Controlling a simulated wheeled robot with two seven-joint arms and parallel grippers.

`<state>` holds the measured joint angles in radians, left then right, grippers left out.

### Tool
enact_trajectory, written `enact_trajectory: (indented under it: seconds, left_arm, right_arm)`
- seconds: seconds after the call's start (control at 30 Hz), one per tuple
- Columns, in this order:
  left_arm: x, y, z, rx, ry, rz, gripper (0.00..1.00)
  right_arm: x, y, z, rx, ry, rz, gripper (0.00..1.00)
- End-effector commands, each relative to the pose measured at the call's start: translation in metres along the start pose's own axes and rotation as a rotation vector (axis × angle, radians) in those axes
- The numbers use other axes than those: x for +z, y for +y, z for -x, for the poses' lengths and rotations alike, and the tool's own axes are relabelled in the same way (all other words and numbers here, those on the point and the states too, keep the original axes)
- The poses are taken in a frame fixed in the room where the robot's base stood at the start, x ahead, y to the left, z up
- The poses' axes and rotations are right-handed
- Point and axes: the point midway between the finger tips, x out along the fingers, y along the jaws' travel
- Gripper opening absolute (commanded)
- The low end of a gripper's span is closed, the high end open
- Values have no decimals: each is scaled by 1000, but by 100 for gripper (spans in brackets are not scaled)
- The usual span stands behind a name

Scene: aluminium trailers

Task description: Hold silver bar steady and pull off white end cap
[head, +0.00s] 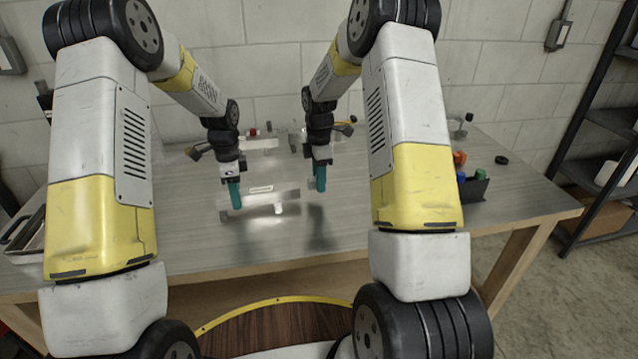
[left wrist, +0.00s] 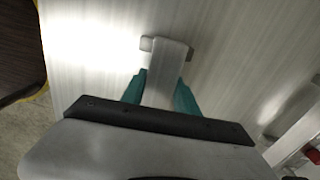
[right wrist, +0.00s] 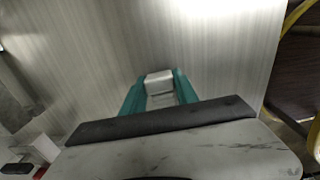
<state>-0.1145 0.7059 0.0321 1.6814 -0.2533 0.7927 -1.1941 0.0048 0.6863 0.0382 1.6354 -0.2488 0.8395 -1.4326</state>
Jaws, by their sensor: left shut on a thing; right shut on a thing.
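The silver bar (head: 262,201) is held just above the table, roughly level, running right from my left gripper. My left gripper (head: 235,193) is shut on the bar near its left end. In the left wrist view the bar (left wrist: 167,62) lies between the teal fingers (left wrist: 160,90). My right gripper (head: 319,180) is right of the bar, with a gap between them. In the right wrist view its teal fingers (right wrist: 160,98) are shut on a small white block, which looks like the white end cap (right wrist: 158,79). In the head view the fingers hide the cap.
The grey table (head: 400,232) has clear room in front of the bar. Another light metal piece (head: 258,143) lies behind. A dark bin (head: 474,186) with coloured parts stands at the right, near a small black disc (head: 501,160). A tray (head: 28,232) is at the left.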

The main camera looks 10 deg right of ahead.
Motion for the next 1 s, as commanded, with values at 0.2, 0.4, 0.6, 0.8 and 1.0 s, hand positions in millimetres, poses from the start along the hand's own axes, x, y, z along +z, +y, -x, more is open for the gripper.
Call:
enact_trajectory:
  seconds: [0.2, 0.4, 0.6, 0.8, 1.0]
  left_arm:
    - [0, 0, 0, -1, 0, 0, 0]
    - [0, 0, 0, -1, 0, 0, 0]
    - [0, 0, 0, -1, 0, 0, 0]
    - [0, 0, 0, -1, 1, 0, 0]
    - [0, 0, 0, -1, 1, 0, 0]
  right_arm:
    - [0, 0, 14, 1, 0, 0, 0]
    - [0, 0, 26, 1, 0, 0, 0]
    - [0, 0, 38, 2, 1, 0, 0]
    - [0, 0, 50, 2, 0, 0, 0]
    - [0, 0, 62, 2, 0, 0, 0]
